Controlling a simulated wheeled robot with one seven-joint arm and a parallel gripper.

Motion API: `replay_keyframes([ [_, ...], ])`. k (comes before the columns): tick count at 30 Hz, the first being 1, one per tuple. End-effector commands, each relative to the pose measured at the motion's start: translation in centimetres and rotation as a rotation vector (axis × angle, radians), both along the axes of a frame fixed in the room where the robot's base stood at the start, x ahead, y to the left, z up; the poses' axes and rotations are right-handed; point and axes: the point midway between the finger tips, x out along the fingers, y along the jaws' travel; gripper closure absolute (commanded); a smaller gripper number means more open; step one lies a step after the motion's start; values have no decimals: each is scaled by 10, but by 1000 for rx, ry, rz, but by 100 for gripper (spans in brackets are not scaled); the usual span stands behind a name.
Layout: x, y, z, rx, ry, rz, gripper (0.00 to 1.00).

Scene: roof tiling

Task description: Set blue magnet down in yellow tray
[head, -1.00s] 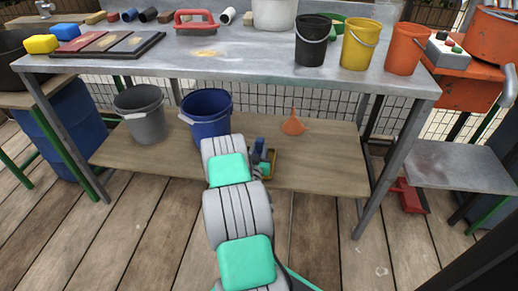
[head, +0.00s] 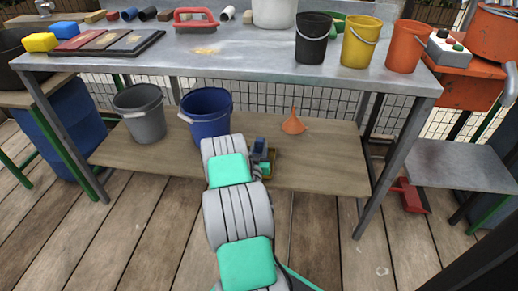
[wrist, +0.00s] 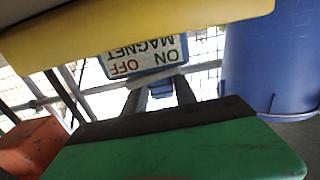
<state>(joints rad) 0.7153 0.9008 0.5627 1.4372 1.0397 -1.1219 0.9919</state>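The blue magnet (head: 259,147) shows small past the end of my arm, over the lower shelf. In the wrist view, which is upside down, the blue magnet (wrist: 145,55) carries a white ON/OFF MAGNET label. My gripper (wrist: 160,85) has its two dark fingers on either side of a blue upper part of the magnet. The yellow tray (wrist: 200,20) crosses the top of the wrist view as a wide rim and hides the magnet's lower end. Whether the magnet touches the tray floor cannot be seen.
A blue bucket (head: 207,115) and a grey bucket (head: 142,113) stand left on the lower shelf (head: 330,165). An orange funnel (head: 293,124) stands to the right of the tray. The metal tabletop (head: 240,62) lies above. The shelf's right part is clear.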

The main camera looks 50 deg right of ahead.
Motion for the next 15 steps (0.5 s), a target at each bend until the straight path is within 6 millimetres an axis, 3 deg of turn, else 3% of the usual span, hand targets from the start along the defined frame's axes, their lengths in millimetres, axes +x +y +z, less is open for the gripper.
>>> replay_keyframes([
  [8,0,0,0,1,0,0,44],
  [15,-1,1,-2,4,2,0,44],
])
